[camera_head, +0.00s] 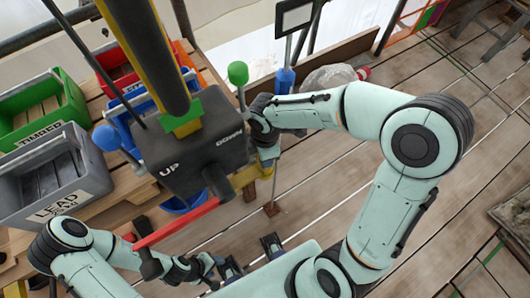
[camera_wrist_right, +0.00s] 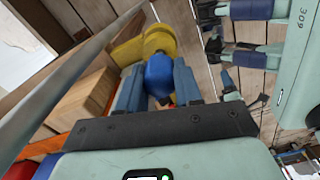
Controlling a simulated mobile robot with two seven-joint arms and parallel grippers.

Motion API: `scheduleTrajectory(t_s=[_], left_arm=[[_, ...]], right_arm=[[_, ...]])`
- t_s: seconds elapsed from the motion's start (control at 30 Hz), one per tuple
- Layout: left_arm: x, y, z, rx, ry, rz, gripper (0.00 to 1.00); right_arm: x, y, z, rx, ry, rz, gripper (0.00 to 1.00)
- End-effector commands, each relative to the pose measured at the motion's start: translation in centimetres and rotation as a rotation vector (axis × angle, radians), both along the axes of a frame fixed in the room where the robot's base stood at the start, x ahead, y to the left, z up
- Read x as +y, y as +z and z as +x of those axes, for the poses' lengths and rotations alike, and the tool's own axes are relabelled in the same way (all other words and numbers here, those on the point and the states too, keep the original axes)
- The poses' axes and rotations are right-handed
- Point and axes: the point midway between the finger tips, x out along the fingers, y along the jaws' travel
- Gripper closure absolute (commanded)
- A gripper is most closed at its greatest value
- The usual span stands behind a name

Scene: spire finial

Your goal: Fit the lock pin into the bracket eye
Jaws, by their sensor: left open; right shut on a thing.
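In the right wrist view my right gripper (camera_wrist_right: 157,88) is shut on a blue rounded piece (camera_wrist_right: 161,72), which looks like the head of the lock pin. The piece lies right against a yellow rounded bracket (camera_wrist_right: 158,40). The pin's shaft and the eye's hole are hidden, so I cannot tell how far the pin is in. My left gripper (camera_head: 250,252) is open and empty at the bottom centre, below the bracket.
The dark control box (camera_head: 200,150) marked UP and DOWN stands close, with a red bar (camera_head: 178,223) below it. Green (camera_head: 40,105) and grey (camera_head: 50,180) bins stand at left. A green knob (camera_head: 238,72) is near my right wrist. The plank floor at right is mostly clear.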

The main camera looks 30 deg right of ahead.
Motion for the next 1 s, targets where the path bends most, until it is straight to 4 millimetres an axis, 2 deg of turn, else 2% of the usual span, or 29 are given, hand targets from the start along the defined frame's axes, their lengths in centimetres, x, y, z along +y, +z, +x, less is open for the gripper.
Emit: scheduleTrajectory(t_s=[0.37, 0.4, 0.47, 0.87, 1.0], left_arm=[[0.0, -0.8, -0.3, 0.003, 0.0, 0.0, 0.5], [0.0, -0.7, -0.3, 0.003, 0.0, 0.0, 0.5], [0.0, -0.7, -0.3, 0.003, 0.0, 0.0, 0.5], [0.0, -0.7, -0.3, 0.003, 0.0, 0.0, 0.5], [0.0, -0.4, -0.1, 0.001, 0.001, 0.0, 0.5]], right_arm=[[0.0, -1.0, 0.0, 0.0, 0.0, 0.0, 1.0], [0.0, -0.9, 0.0, -0.001, 0.0, 0.0, 0.53], [0.0, -0.9, 0.0, 0.0, 0.0, 0.0, 0.36], [0.0, -0.7, 0.1, -0.003, -0.001, 0.0, 0.36], [0.0, 0.8, 0.2, -0.008, -0.002, 0.001, 0.36]])
